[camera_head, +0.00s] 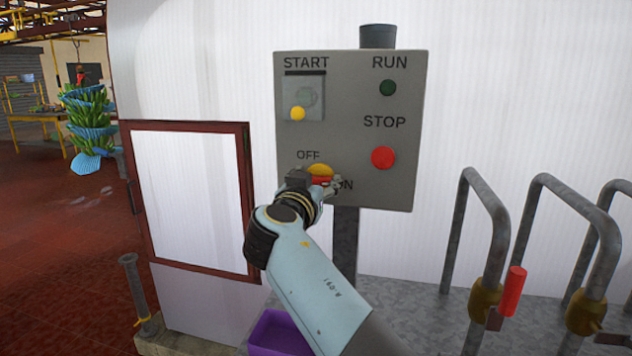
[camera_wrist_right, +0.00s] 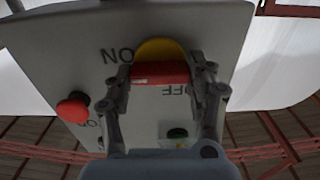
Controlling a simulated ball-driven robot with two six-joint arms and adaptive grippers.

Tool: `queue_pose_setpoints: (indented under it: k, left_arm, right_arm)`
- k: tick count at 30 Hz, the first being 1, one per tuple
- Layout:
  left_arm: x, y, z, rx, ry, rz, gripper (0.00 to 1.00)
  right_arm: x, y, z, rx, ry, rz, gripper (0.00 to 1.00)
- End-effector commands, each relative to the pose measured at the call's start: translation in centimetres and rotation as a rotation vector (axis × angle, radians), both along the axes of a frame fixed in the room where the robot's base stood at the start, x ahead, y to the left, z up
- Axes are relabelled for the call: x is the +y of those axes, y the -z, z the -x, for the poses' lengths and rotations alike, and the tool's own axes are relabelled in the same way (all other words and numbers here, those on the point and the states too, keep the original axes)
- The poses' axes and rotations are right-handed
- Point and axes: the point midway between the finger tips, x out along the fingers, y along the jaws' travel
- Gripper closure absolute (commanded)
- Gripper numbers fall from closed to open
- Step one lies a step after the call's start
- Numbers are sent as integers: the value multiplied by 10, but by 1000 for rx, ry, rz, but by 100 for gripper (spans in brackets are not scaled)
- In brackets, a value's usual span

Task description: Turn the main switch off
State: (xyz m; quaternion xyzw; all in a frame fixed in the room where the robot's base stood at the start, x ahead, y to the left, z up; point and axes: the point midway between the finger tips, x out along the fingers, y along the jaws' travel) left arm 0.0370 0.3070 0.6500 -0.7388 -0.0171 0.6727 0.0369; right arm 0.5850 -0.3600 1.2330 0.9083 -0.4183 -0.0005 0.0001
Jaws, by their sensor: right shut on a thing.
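The main switch, a red handle on a yellow disc (camera_head: 321,170), is at the lower left of the grey control box (camera_head: 345,130) in the head view. OFF is printed above it and ON to its lower right. In the right wrist view the red handle (camera_wrist_right: 160,73) lies across the picture between my fingers, with the yellow disc behind it. My right gripper (camera_wrist_right: 162,82) is shut on the handle. In the head view the gripper (camera_head: 322,183) covers part of the switch and the ON label. My left gripper is in neither view.
The box also bears a green RUN lamp (camera_head: 388,88), a red STOP button (camera_head: 383,158) and a START window with a yellow knob (camera_head: 298,114). Grey pipes, one with a red handle (camera_head: 513,292), stand at the right. A purple crate (camera_head: 277,335) is below my arm.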

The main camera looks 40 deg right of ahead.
Motion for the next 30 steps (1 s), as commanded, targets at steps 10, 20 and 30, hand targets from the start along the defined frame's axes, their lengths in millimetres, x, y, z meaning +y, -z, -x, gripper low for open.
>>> queue_pose_setpoints:
  k: [10, 20, 30]
  left_arm:
    - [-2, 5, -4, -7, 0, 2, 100]
    - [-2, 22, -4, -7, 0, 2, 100]
    - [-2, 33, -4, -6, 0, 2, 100]
  right_arm:
    - [0, 0, 0, 33, 0, 29, 76]
    - [1, 1, -1, 200, 0, 175, 76]
    - [2, 1, -2, 447, 1, 385, 76]
